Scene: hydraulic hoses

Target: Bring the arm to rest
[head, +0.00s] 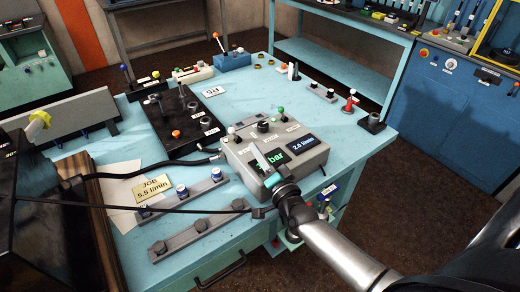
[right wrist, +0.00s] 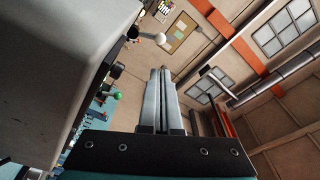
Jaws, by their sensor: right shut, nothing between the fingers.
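My right arm comes in from the lower right in the head view. Its gripper (head: 264,160) is over the front face of the grey control box (head: 292,163), partly covering the green "bar" display. I cannot tell there whether it touches the box. In the right wrist view the two fingers (right wrist: 160,85) are pressed together with nothing between them. The grey box side (right wrist: 60,65) fills the left of that view, close beside the gripper. A white-knobbed lever and a green knob (right wrist: 117,96) stick out beyond the box edge. My left gripper is not in view.
The box stands on a blue bench (head: 250,90) with a black valve block (head: 180,120), flat bars with fittings (head: 185,195) and a job card (head: 153,188). Dark floor (head: 420,190) is open right of the bench.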

